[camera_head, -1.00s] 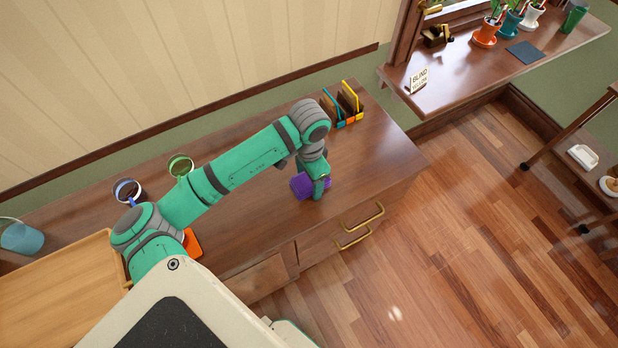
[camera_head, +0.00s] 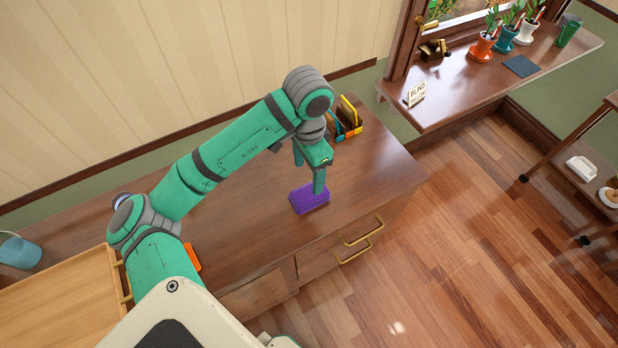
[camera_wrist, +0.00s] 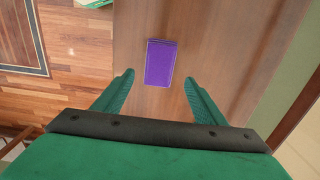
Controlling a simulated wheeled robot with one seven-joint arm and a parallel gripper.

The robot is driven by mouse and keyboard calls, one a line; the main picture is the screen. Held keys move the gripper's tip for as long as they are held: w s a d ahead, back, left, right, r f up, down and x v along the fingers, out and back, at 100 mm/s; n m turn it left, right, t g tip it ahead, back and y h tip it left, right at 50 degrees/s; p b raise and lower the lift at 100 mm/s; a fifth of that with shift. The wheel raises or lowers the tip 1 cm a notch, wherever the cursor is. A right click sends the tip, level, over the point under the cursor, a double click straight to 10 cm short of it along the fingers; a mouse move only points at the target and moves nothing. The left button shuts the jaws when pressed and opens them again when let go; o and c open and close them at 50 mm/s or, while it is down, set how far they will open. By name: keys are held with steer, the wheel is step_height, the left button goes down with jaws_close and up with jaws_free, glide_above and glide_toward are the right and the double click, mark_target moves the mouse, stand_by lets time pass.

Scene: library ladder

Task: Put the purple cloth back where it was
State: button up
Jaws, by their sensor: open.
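The purple cloth (camera_head: 309,199) lies folded on the brown wooden desk (camera_head: 255,215), near its front edge above the drawers with brass handles. In the wrist view the cloth (camera_wrist: 160,63) is a small flat rectangle on the wood, beyond the fingertips and roughly between their lines. My gripper (camera_head: 309,175) is above the cloth in the head view, fingers pointing down. In the wrist view my gripper (camera_wrist: 158,82) has its two green fingers wide apart with nothing between them. The gripper appears clear of the cloth.
An organizer with blue, orange and yellow parts (camera_head: 346,120) stands at the desk's back right. A wooden tray (camera_head: 60,300) and a blue cup (camera_head: 20,252) are at the left. An orange item (camera_head: 192,257) is partly hidden by my arm. A window shelf (camera_head: 450,95) holds several plants.

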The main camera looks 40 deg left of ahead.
steer(key=w+d+r+n+t+h, duration=0.25)
steer(key=w+d+t, duration=0.3)
steer(key=d, duration=0.65)
steer(key=w+d+r+n+t+h, duration=0.1)
steer(key=w+d+t+h, duration=0.25)
steer(key=w+d, duration=0.6)
steer(key=w+d+r+n+t+h, duration=0.1)
steer(key=w+d+t+h, duration=0.3)
steer(key=d, duration=1)
steer(key=s+f+n+t+y, duration=0.1)
steer(key=s+f+n+y, duration=0.2)
steer(key=s+f+y, duration=0.35)
steer(key=s+f+n+t+y, duration=0.25)
steer(key=s+f, duration=0.45)
steer(key=s, duration=0.5)
steer(key=s+a+m, duration=0.2)
steer(key=s+a, duration=0.1)
steer(key=s, duration=0.8)
steer(key=s+a+m+g+y, duration=0.1)
steer(key=s+a+m, duration=0.2)
steer(key=s, duration=0.8)
steer(key=shift+s+a+r+m, duration=0.25)
steer(key=shift+a+r+m, duration=0.1)
steer(key=shift+a, duration=0.45)
